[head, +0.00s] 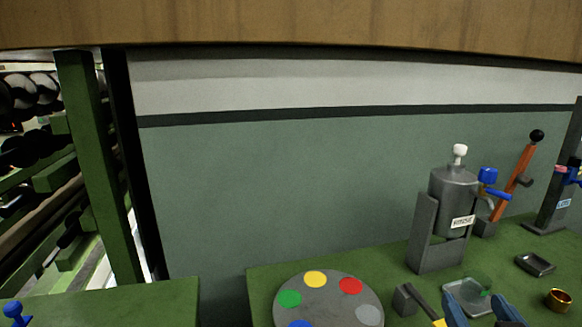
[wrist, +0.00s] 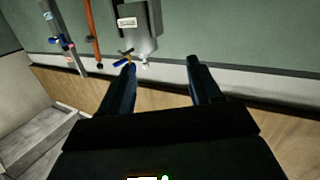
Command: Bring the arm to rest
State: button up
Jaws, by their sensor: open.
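My gripper (head: 480,309) shows at the bottom right of the head view, its two blue fingers apart above the green bench. The rest of my arm is below the picture. In the wrist view my gripper (wrist: 161,64) is open, with nothing between its fingers; the view is upside down. The fingers there point toward the grey dispenser (wrist: 136,28), which stands on the bench in the head view (head: 453,190). I cannot tell how far they are from it.
The green bench (head: 385,262) carries a disc (head: 328,309) with coloured spots, a clear dish (head: 466,292), a dark tray (head: 535,264), a brass ring (head: 558,299) and an orange lever (head: 515,178). A green rack post (head: 100,170) stands at left. A wooden beam (head: 290,22) crosses the top.

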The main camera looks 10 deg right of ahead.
jog(key=s+a+f+n+y, duration=0.2)
jog(key=s+a+f+y, duration=0.1)
jog(key=s+a+f, duration=0.4)
jog(key=s+a+n+y, duration=0.1)
jog(key=s+a+y, duration=0.1)
jog(key=s, duration=0.8)
jog(key=s+a+y, duration=0.2)
jog(key=s, duration=0.8)
jog(key=shift+s+f+n+g, duration=0.25)
jog(key=shift+f+n+g, duration=0.15)
